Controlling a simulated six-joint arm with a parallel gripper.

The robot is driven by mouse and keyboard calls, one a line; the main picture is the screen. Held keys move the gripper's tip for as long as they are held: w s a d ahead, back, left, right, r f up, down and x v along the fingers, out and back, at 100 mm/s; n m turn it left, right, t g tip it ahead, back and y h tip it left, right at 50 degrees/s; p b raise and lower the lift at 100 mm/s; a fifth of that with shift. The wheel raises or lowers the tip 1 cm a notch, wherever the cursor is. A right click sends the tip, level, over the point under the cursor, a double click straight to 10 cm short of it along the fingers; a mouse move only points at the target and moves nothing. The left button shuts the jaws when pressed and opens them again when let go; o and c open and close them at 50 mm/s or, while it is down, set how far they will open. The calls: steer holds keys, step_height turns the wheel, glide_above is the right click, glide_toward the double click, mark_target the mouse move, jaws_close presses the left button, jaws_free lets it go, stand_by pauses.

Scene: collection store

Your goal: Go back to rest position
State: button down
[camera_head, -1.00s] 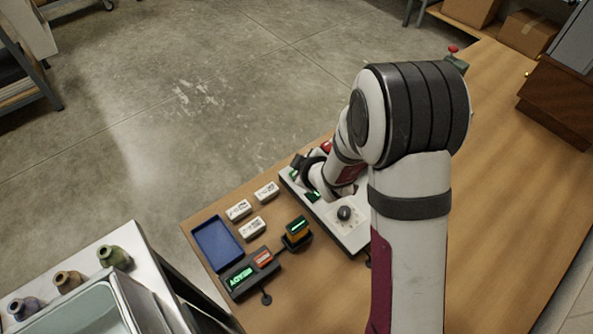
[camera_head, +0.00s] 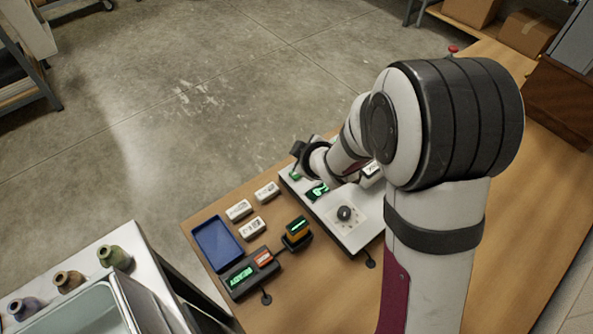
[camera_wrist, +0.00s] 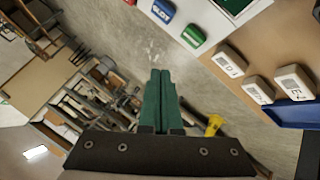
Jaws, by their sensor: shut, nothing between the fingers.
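My gripper (camera_head: 299,150) is over the far left end of a white control panel (camera_head: 349,235) in the head view. In the wrist view its two green fingers (camera_wrist: 158,95) are together, with nothing between them. They point past the panel edge toward the floor. The panel has a black knob (camera_head: 344,213) and a lit green screen (camera_head: 317,191). A blue button (camera_wrist: 163,11) and a green button (camera_wrist: 193,35) show in the wrist view. My arm covers part of the panel.
White labelled blocks (camera_head: 239,210) lie left of the panel, near a blue tray (camera_head: 232,259). A dark device with a green display (camera_head: 241,278) sits in front. Small vases (camera_head: 113,257) stand on a side surface at lower left. Open floor lies beyond the table.

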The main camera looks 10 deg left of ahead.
steer(key=s+d+r+m+g+h, duration=0.2)
steer(key=s+d+r+m, duration=0.2)
steer(key=s+d+m, duration=0.3)
steer(key=s+d+r+m+g+h, duration=0.2)
steer(key=s+d+r+m, duration=0.1)
steer(key=s+d+m, duration=0.4)
steer(key=s+a+r+m+g, duration=0.1)
steer(key=s+m+g, duration=0.1)
steer(key=s, duration=0.6)
steer(key=s+a+r+m+g+y, duration=0.1)
steer(key=s+m, duration=0.3)
steer(key=s, duration=0.5)
steer(key=shift+s+a+r+g+y, duration=0.2)
steer(key=shift+r+g+y, duration=0.1)
steer(key=shift+r+g, duration=0.35)
